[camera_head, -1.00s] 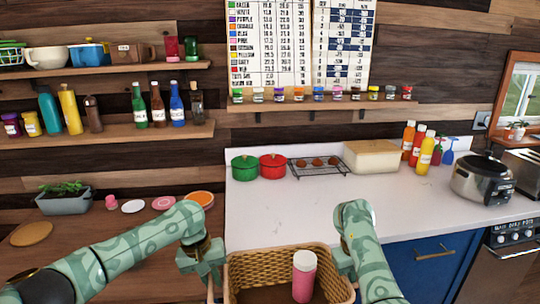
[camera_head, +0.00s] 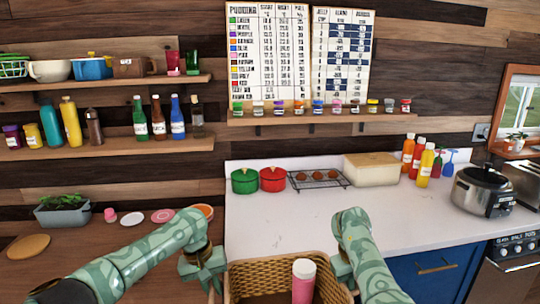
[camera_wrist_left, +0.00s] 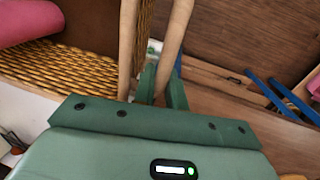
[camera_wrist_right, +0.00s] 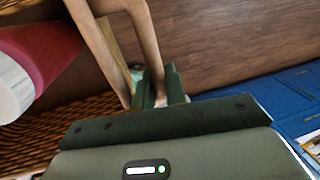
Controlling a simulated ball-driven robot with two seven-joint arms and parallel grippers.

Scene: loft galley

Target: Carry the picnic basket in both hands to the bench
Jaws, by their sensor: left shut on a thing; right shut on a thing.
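The wicker picnic basket (camera_head: 250,274) is at the bottom of the head view, between my two arms, in front of the counter. A pink bottle with a white cap (camera_head: 303,283) stands in it. My left gripper (camera_wrist_left: 160,82) is shut on the basket's wooden handle (camera_wrist_left: 174,40) at the left side. My right gripper (camera_wrist_right: 157,85) is shut on the handle (camera_wrist_right: 140,35) at the right side. The basket's lower part is cut off by the frame edge. In the head view both sets of fingertips are hidden. I cannot make out a bench.
The white counter (camera_head: 290,220) lies ahead, its front part clear. Green (camera_head: 244,181) and red (camera_head: 272,179) pots, a rack (camera_head: 318,180), a bread box (camera_head: 372,168), sauce bottles (camera_head: 425,164) and a cooker (camera_head: 482,191) stand along it. A wooden surface with plates (camera_head: 163,215) is at left.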

